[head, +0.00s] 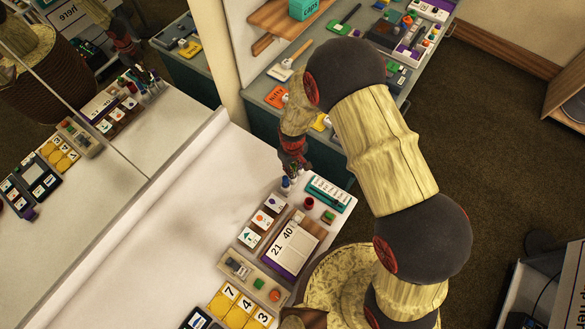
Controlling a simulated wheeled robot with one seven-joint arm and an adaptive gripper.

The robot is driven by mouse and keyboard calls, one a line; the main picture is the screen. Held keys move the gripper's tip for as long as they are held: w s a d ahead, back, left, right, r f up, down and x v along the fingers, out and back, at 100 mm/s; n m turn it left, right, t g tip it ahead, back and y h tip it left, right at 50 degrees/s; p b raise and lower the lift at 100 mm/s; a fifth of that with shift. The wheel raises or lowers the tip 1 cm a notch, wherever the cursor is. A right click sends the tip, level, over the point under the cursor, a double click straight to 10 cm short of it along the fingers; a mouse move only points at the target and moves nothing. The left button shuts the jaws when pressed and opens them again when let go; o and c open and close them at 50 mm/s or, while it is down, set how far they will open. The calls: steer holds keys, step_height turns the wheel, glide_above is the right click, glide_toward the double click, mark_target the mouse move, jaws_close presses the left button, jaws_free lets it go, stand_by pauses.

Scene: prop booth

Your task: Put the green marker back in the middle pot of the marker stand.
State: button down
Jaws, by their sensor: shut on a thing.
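My gripper (294,163) is low over the far end of the white table, pointing down. It is shut on a slim thing, which I take for the green marker; its colour is hardly visible behind the fingers. Just below the fingertips a blue-and-white marker (286,184) stands upright, apparently in the marker stand. A small red pot (308,203) is close by to the right. The stand's middle pot cannot be made out clearly, and I cannot tell how far the held marker is from it.
Picture cards (262,220), a calendar board (283,248) and yellow number tiles (240,307) lie nearer. A mirror (100,130) on the left reflects the table. The table's left part is bare.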

steer(key=c, duration=1.8)
jaws_free()
steer(key=shift+o, duration=0.6)
step_height(320, 180, up, 12)
